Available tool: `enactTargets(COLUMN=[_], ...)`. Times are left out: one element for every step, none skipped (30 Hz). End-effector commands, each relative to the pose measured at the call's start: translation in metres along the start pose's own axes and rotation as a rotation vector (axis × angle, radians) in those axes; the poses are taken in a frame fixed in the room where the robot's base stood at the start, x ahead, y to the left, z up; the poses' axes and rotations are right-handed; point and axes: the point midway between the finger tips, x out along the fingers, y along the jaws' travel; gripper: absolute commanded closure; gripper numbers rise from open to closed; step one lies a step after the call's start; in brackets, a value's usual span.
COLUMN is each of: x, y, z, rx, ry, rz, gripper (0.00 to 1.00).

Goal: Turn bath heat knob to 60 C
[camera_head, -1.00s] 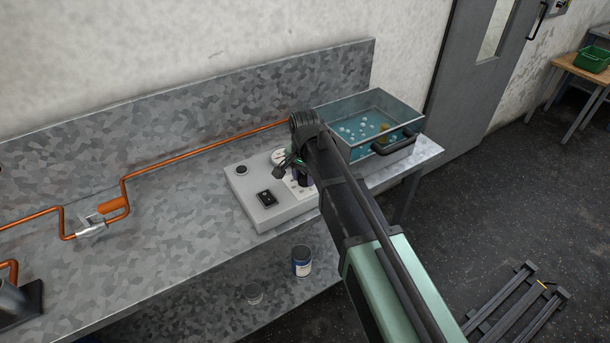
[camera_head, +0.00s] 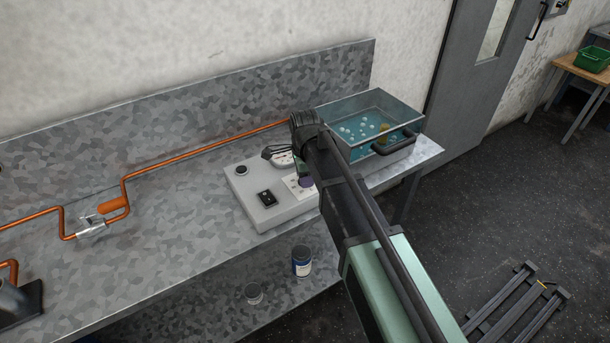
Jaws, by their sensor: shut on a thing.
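The grey control box (camera_head: 262,212) stands on the bench in front of the bath (camera_head: 352,158), a metal tank of blue water with pale floating balls. The bath heat knob (camera_head: 306,183) shows as a small dark purple part on the box's white dial plate. My gripper (camera_head: 303,173) reaches down over it, shut on the knob. My arm hides most of the fingers and part of the dial, so I cannot read the knob's setting. A round white gauge (camera_head: 283,160) is partly covered by a black part of my wrist.
A black rocker switch (camera_head: 266,198) and a dark round button (camera_head: 241,170) sit on the box. A copper pipe (camera_head: 160,177) with an orange-handled valve (camera_head: 112,205) runs along the bench. Jars (camera_head: 301,262) stand below.

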Motion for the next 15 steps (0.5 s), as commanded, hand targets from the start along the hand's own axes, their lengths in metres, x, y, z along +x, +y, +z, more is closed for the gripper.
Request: enactTargets(x=[0.0006,0.0006,0.0006,0.0006,0.0006,0.0006,0.0006,0.0006,0.0006,0.0006,0.0006,0.0006,0.0006,0.0006,0.0006], y=[0.0012,0.0012,0.0012,0.0012,0.0012,0.0012,0.0012,0.0013,0.0013,0.0014,0.0014,0.0014,0.0014,0.0014,0.0014], z=[-0.0002,-0.0002,-0.0002,-0.0002,-0.0002,-0.0002,-0.0002,-0.0002,-0.0002,-0.0002,-0.0002,-0.0002,-0.0002,-0.0002,-0.0002], rx=[0.016,0.026,0.036,0.044,0.051,0.057,0.061,0.064,0.067,0.069,0.07,0.071,0.071,0.071,0.071], ry=[0.0,0.0,0.0,0.0,0.0,0.0,0.0,0.0,0.0,0.0,0.0,0.0,0.0,0.0,0.0], rz=[0.002,0.002,0.003,0.003,0.003,0.003,0.003,0.003,0.003,0.003,0.003,0.003,0.003,0.003,0.003], gripper=[0.87,0.87,0.87,0.87,0.87,0.87,0.87,0.87,0.87,0.87,0.87,0.87,0.87,0.87,0.87])
